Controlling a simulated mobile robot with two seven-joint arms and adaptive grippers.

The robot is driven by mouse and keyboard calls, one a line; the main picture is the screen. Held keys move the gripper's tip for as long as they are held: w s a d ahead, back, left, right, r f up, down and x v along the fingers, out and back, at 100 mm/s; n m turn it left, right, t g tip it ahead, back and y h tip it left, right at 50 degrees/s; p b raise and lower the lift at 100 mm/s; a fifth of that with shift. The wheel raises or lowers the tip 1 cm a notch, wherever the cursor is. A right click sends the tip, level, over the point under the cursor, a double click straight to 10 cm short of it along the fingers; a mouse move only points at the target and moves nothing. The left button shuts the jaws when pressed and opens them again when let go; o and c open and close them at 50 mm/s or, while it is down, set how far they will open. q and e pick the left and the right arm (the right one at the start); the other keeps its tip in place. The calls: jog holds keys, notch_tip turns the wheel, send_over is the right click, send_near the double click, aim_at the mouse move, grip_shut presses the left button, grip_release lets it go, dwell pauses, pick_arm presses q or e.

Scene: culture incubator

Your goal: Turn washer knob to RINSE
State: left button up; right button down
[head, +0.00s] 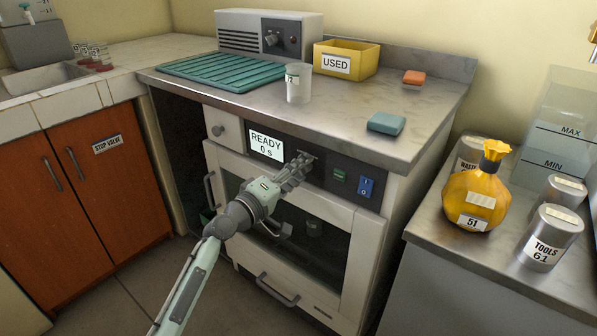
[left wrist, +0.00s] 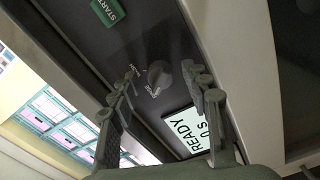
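The washer (head: 332,208) is the white and dark front-panelled unit under the counter. Its display (head: 266,145) reads "READY 0 s", also seen in the left wrist view (left wrist: 187,130). The round dark knob (left wrist: 157,76) sits on the panel between the display and the green START button (left wrist: 108,11). In the head view my left gripper (head: 300,164) mostly hides the knob. My right gripper is not in view.
A blue switch (head: 366,187) is right of the START button. On the counter are a beaker (head: 299,84), a yellow USED bin (head: 346,59) and a blue sponge (head: 386,123).

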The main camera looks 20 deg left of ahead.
pick_arm(q)
jog(key=v, duration=1.2)
